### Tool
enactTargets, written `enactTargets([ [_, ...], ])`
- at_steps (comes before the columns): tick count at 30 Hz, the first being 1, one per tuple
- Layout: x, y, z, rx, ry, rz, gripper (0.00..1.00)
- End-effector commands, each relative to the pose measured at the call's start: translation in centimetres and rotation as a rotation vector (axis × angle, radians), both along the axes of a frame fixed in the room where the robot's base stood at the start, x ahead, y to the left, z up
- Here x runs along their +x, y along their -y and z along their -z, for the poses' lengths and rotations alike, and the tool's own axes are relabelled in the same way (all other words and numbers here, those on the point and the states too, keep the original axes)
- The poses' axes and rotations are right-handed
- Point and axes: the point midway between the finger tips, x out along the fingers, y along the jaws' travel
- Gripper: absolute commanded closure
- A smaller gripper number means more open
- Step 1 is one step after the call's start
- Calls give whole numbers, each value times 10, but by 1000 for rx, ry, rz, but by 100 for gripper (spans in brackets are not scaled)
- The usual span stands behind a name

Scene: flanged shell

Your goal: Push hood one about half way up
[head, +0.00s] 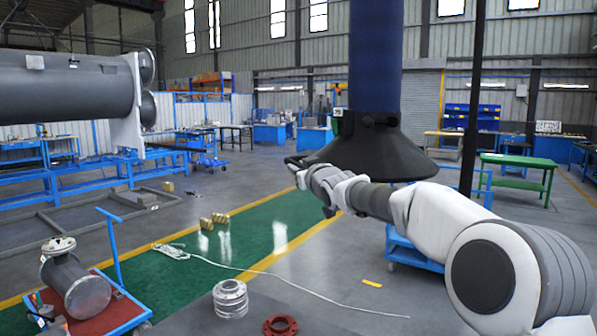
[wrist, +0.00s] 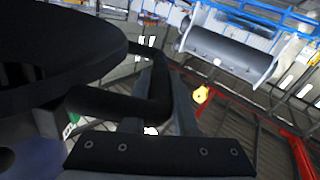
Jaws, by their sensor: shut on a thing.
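The hood (head: 372,148) is a black cone at the lower end of a thick blue hose (head: 376,55), hanging right of centre in the head view. My arm reaches in from the right, and my gripper (head: 300,166) is at the hood's left lower rim. In the wrist view the hood's dark underside and rim (wrist: 50,50) fill the upper left. A black bar-like handle (wrist: 115,103) runs from the hood to my gripper (wrist: 165,100), which is shut on it. The exact contact is dark and partly hidden.
A large grey flanged shell (head: 65,88) juts in from the left. A red-topped cart (head: 115,310) with a grey flanged part stands at lower left. A blue cart (head: 410,252) stands below the hood. A dark vertical post (head: 473,100) rises right of it.

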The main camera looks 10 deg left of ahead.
Motion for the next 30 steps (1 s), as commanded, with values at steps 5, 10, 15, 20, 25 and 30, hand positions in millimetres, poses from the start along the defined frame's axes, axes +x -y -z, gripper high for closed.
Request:
enactTargets([
  [5,-1,0,-10,6,8,-1,100],
  [10,-1,0,-10,5,7,-2,100],
  [15,-1,0,-9,5,7,-2,71],
  [20,0,0,-8,3,4,-1,43],
  [25,0,0,-6,2,2,-1,43],
  [30,-1,1,-6,1,1,0,43],
])
